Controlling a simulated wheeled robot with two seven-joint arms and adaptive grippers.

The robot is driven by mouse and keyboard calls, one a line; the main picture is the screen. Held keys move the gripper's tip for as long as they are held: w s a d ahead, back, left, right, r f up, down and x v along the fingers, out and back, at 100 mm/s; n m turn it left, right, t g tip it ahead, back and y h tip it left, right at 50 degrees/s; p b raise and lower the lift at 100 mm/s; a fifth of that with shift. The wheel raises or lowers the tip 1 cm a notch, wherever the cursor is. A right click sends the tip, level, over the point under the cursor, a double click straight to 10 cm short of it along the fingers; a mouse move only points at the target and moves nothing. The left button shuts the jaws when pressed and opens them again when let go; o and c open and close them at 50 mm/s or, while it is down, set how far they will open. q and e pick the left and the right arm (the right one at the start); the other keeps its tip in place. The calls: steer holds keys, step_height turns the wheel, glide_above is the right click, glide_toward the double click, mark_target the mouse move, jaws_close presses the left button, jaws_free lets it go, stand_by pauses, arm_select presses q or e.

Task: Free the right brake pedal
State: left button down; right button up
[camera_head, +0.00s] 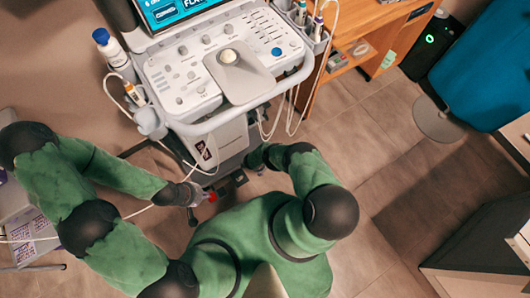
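The ultrasound cart (215,75) stands in front of me, with its column running down to a dark base. Low at the base, a dark pedal-like part (239,179) shows between my two hands; I cannot tell whether it is pressed or free. A small red part (212,196) lies left of it, beside my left gripper. My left gripper (197,193) is down at the left side of the base; its fingers are too small to read. My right gripper (259,167) is by the right side of the base, mostly hidden by my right arm.
White cables (290,118) hang from the cart's right side, and another cable runs left across my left arm. A wooden desk (365,35) stands at the right back. A blue chair (490,75) is at the far right. The tiled floor (375,150) is clear right of the cart.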

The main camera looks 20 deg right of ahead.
steer(key=shift+a, duration=0.1)
stand_by(0.4)
steer(key=o, duration=1.2)
steer(key=shift+c, duration=0.2)
steer(key=shift+r, duration=0.15)
steer(key=shift+a+r, duration=0.25)
steer(key=shift+r, duration=0.45)
steer(key=v, duration=1)
steer(key=shift+a, duration=0.2)
steer(key=shift+s+r, duration=0.1)
